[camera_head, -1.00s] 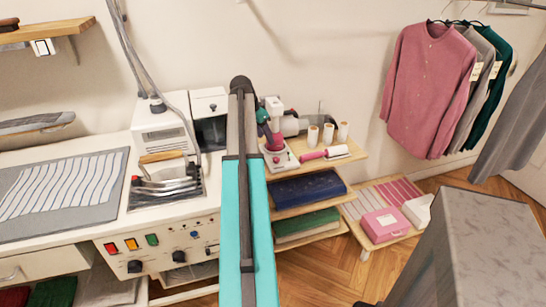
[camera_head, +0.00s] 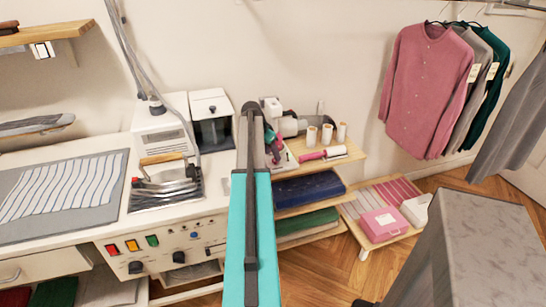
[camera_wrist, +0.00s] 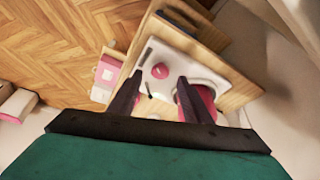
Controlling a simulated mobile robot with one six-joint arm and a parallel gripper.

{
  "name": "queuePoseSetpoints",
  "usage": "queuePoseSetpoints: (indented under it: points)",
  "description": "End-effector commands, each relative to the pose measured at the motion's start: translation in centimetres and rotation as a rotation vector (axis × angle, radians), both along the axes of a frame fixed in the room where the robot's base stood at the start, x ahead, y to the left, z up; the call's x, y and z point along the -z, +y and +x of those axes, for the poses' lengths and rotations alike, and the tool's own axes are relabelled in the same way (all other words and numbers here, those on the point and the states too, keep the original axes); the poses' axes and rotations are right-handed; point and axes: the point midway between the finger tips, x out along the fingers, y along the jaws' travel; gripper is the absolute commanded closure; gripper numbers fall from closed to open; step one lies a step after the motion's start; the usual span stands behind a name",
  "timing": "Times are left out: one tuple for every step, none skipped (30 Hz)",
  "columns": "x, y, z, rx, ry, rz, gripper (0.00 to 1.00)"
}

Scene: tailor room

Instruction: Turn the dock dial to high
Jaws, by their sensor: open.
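A white plate-like base (camera_wrist: 190,72) with a round pink-red knob (camera_wrist: 160,71) lies beneath my gripper in the wrist view; the knob looks like the dial. Small dark marks lie on the base near it. My gripper (camera_wrist: 160,78) is open, its two dark fingers either side of the knob in the picture. I cannot tell whether they touch it. A larger pink part (camera_wrist: 206,98) shows by the right finger. In the head view the white base (camera_head: 285,157) is on the top shelf, partly hidden by my arm.
White spools (camera_head: 327,134) and a pink-handled roller (camera_head: 322,153) share the wooden shelf (camera_head: 352,153). Left are an iron (camera_head: 165,182) and a counter panel with black knobs (camera_head: 179,257). A pink box (camera_head: 384,224) sits on a low rack. A grey-topped block (camera_head: 490,235) stands front right.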

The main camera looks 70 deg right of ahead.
Motion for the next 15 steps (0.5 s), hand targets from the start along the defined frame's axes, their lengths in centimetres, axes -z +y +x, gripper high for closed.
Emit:
queuePoseSetpoints:
  points:
    - [0.6, -0.2, -0.1, 0.001, 0.001, 0.003, 0.55]
    - [0.9, -0.3, -0.2, 0.001, 0.001, 0.003, 0.55]
    - [1.3, -0.5, -0.2, 0.001, 0.001, 0.002, 0.55]
    - [1.6, -0.6, -0.3, 0.000, 0.000, 0.001, 0.55]
    - [1.8, -0.7, -0.3, -0.001, 0.001, 0.002, 0.55]
    - [2.1, -0.8, -0.3, -0.001, 0.001, 0.002, 0.55]
    - [2.3, -0.8, -0.4, -0.001, 0.001, 0.002, 0.55]
    - [2.4, -0.9, -0.4, -0.001, 0.001, 0.002, 0.55]
    - [2.6, -0.9, -0.5, -0.001, 0.001, 0.002, 0.55]
    - [2.8, -0.9, -0.5, -0.001, 0.001, 0.002, 0.55]
    - [2.8, -1.0, -0.5, -0.001, 0.001, 0.002, 0.55]
    - [2.9, -1.0, -0.5, -0.001, 0.001, 0.002, 0.55]
    - [2.9, -1.0, -0.5, -0.001, 0.000, 0.001, 0.55]
    - [3.0, -1.0, -0.5, -0.001, 0.000, 0.000, 0.55]
    - [3.0, -1.0, -0.5, -0.001, 0.000, 0.000, 0.55]
